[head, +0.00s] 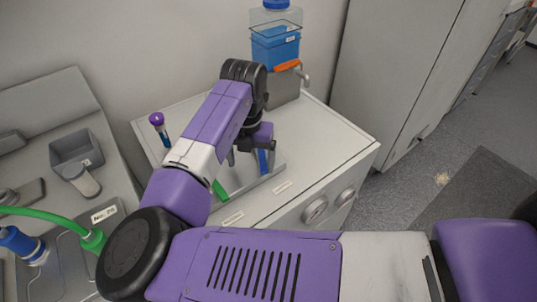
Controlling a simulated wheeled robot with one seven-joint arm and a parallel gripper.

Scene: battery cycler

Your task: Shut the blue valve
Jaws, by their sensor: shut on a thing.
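The blue valve (262,162) shows as a blue handle on a pale metal plate on top of the white cabinet. The handle stands out toward me, next to the fingers of my gripper (256,149). My gripper reaches down over the plate and is shut on the blue valve; the exact contact is small and partly hidden by my arm. A green handle (220,190) lies on the same plate to the left, partly behind my arm.
A tube with a purple cap (157,120) stands on the cabinet's left. A blue container (275,48) and a grey block with an orange handle (287,66) are at the back. A grey bin (77,150) and green hose (48,213) are at the left. The cabinet's right top is clear.

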